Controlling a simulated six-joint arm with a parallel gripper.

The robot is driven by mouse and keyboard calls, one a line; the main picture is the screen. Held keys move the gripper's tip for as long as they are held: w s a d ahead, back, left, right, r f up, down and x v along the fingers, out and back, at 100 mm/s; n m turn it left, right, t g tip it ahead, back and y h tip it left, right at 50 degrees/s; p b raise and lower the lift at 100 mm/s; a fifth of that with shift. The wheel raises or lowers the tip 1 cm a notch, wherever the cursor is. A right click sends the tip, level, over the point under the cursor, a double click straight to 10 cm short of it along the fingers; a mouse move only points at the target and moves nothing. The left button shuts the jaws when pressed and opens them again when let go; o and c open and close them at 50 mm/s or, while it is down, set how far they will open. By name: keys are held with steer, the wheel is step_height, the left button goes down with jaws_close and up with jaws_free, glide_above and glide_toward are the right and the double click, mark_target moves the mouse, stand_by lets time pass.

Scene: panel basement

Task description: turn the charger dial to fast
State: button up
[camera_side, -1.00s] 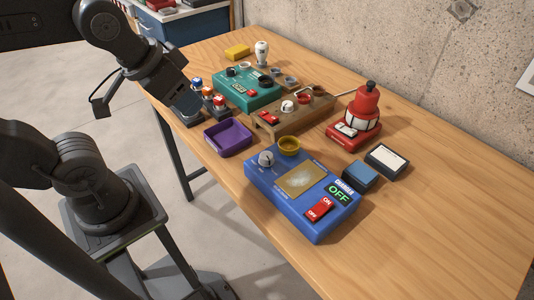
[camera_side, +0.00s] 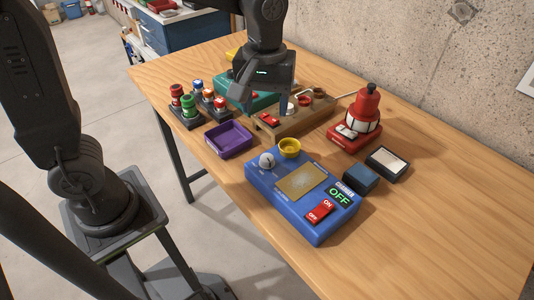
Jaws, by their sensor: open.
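The blue charger box (camera_side: 312,225) sits on the wooden table near its front edge. Its silver-grey dial (camera_side: 267,161) is at the box's upper left corner; its pointer setting is too small to read. A red ON/OFF switch (camera_side: 320,211) and a display (camera_side: 340,196) reading OFF in green are at the lower right. A yellow round cup-like part (camera_side: 289,148) is at the box's back edge. My gripper (camera_side: 265,101) is open and empty, above the table behind the charger, in front of the teal box and wooden block. It is apart from the dial.
A purple tray (camera_side: 229,153) stands left of the charger. Several coloured knobs (camera_side: 190,107) stand at the left edge. A wooden block with controls (camera_side: 322,115) and a red lantern-like unit (camera_side: 360,118) are behind. Small dark boxes (camera_side: 360,180) lie right. The table's right side is clear.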

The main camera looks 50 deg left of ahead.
mark_target(267, 157)
step_height(267, 157, down, 14)
steer(key=shift+w, duration=0.1)
stand_by(0.5)
steer(key=shift+c, duration=0.3)
steer(key=c, duration=0.9)
steer(key=shift+o, duration=0.2)
